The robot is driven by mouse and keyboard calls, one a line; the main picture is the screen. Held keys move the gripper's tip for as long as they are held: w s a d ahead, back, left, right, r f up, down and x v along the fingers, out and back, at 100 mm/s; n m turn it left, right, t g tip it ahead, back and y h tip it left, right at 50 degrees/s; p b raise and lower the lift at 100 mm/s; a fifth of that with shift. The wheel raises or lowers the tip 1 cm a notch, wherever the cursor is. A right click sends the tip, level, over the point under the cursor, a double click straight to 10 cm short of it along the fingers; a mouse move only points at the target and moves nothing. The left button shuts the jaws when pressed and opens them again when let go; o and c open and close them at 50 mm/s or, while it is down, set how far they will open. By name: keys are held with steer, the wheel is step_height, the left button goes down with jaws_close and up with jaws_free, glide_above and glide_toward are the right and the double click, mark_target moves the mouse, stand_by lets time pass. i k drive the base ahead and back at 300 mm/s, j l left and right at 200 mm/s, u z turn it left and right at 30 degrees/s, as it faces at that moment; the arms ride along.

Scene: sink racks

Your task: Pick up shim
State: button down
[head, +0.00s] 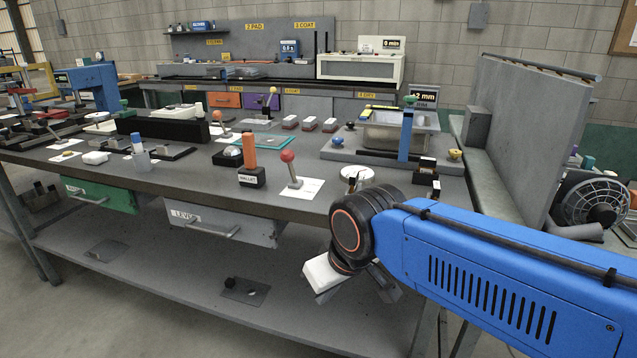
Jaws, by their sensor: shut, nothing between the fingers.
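My gripper (382,287) is at the end of the blue arm, in front of the bench's front edge and below the level of its top. Its fingers are partly hidden by my wrist; it is shut and holds nothing. A small sign reading "2 mm" (424,97) stands at the right of the bench, with smaller lettering that may read "SHIM". Near it are a grey fixture plate (355,152) and a blue upright post (405,135) with a green knob. I cannot make out a shim for certain.
The grey bench top (330,200) carries a red-knobbed lever (288,157), an orange-handled mallet (249,150) in a black holder and a white round dish (357,174). A grey drawer (225,223) hangs below. A tall grey panel (525,140) stands at right.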

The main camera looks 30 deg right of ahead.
mark_target(427, 165)
steer(key=k+z, duration=0.35)
steer(key=k+l+z, duration=0.15)
steer(key=k+z, duration=0.25)
steer(key=i, duration=0.05)
